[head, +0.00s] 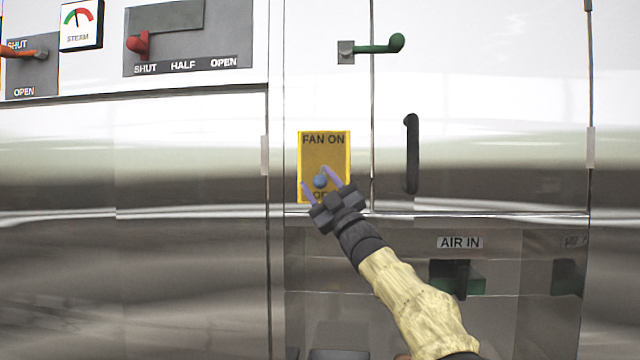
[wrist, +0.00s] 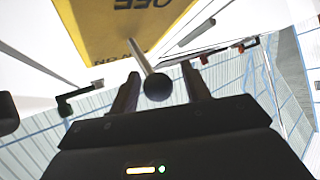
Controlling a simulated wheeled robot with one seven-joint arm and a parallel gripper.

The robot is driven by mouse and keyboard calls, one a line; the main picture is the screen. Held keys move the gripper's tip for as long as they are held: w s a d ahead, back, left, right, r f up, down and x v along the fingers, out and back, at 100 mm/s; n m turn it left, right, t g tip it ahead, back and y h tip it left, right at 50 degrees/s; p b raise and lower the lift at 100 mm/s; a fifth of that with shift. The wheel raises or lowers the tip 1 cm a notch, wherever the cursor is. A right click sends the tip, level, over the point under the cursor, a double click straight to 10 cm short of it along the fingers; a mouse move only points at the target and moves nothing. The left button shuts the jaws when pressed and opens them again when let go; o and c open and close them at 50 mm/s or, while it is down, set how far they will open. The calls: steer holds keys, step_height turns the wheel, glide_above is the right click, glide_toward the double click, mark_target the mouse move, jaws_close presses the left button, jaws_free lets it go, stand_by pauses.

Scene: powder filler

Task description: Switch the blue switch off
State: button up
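The blue switch (head: 320,181) is a ball knob on a thin stem, mounted on a yellow panel (head: 312,158) reading FAN ON at the top. In the head view the knob appears in the panel's lower half, over the partly hidden lower label. In the wrist view the knob (wrist: 158,87) looks dark, and the panel (wrist: 110,25) shows upside down with OFF readable. My gripper (head: 316,176) is open, with one finger on each side of the knob. In the wrist view the gripper (wrist: 160,72) shows gaps between both fingers and the knob.
A black vertical handle (head: 411,153) and a green lever (head: 380,47) are to the panel's right. A red-knobbed lever (head: 138,43) and a steam gauge (head: 81,23) are at upper left. The AIR IN fitting (head: 457,276) is at lower right.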

steer(key=shift+s, duration=0.1)
steer(key=b+v, duration=0.9)
steer(key=v, duration=0.8)
steer(key=shift+f, duration=0.2)
steer(key=s+d+f+m+g+h+p, duration=0.1)
steer(key=d+f+m+g+h+p, duration=0.15)
steer(key=f+m+h, duration=0.8)
steer(key=d+f+m+g+h+p, duration=0.25)
steer(key=f+h, duration=0.25)
steer(key=f, duration=1)
steer(key=s+d+f+m+g+p, duration=0.1)
steer(key=s+f+m+g, duration=0.1)
steer(key=s+f+g, duration=0.4)
steer(key=s+d+f+m+g+p, duration=0.1)
steer(key=s+f+g, duration=0.5)
steer(key=s+f, duration=0.6)
steer(key=s+m+h+p, duration=0.1)
steer(key=s, duration=0.8)
steer(key=shift+s+f+g+p, duration=0.15)
steer(key=shift+f+g+p, duration=0.15)
